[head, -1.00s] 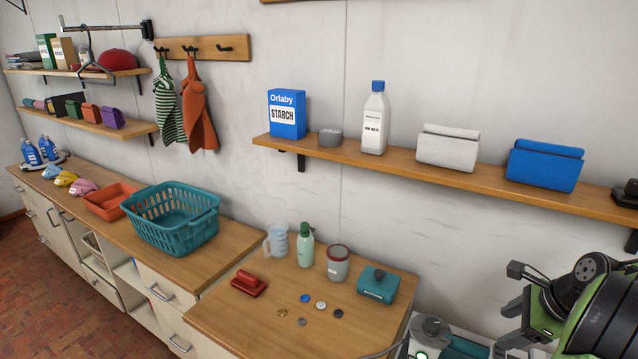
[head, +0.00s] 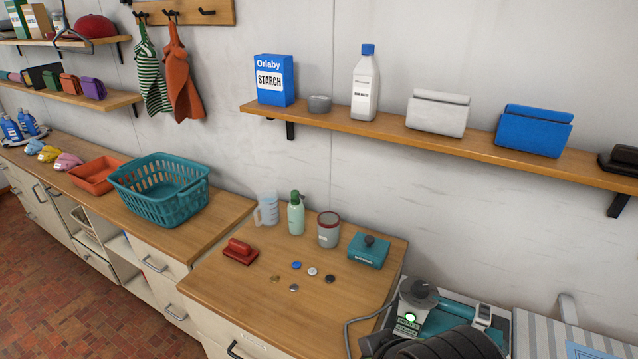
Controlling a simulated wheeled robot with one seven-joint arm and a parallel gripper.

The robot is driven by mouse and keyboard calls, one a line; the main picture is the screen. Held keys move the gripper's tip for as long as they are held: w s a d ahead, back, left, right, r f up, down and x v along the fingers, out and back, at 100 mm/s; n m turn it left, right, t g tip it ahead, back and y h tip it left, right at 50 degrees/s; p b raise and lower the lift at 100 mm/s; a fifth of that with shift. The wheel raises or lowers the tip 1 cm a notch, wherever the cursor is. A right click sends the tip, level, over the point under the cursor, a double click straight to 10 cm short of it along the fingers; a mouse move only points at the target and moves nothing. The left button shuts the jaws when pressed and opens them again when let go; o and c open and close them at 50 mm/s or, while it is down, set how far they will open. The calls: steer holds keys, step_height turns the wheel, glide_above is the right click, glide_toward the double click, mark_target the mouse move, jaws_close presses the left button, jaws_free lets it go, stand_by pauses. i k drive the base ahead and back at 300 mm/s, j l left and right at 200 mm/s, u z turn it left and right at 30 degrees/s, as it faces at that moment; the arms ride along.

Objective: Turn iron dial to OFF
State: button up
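The iron station (head: 445,318) stands at the bottom right, beside the wooden counter, and has a dark green and pale body. A round grey dial (head: 418,290) sits on its top. A green light (head: 410,317) glows below the dial, next to a small label whose words I cannot read for sure. The dial's pointer and any OFF mark are too small to make out. A black ribbed part of my arm shows at the bottom edge, in front of the iron station and hiding its lower part. My gripper's fingers are not in view.
The wooden counter (head: 225,300) holds a red brush (head: 240,252), a mug, bottle, tin, teal box (head: 368,252) and several small discs. A wall shelf (head: 390,135) runs above. A cable lies left of the iron station. A striped board (head: 540,338) is at right.

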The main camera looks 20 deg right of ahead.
mark_target(420, 289)
steer(key=k+l+z, duration=0.1)
steer(key=z, duration=0.25)
steer(key=k+l+z, duration=0.1)
steer(key=z, duration=0.25)
steer(key=l+z, duration=0.2)
steer(key=z, duration=0.2)
steer(key=k, duration=0.05)
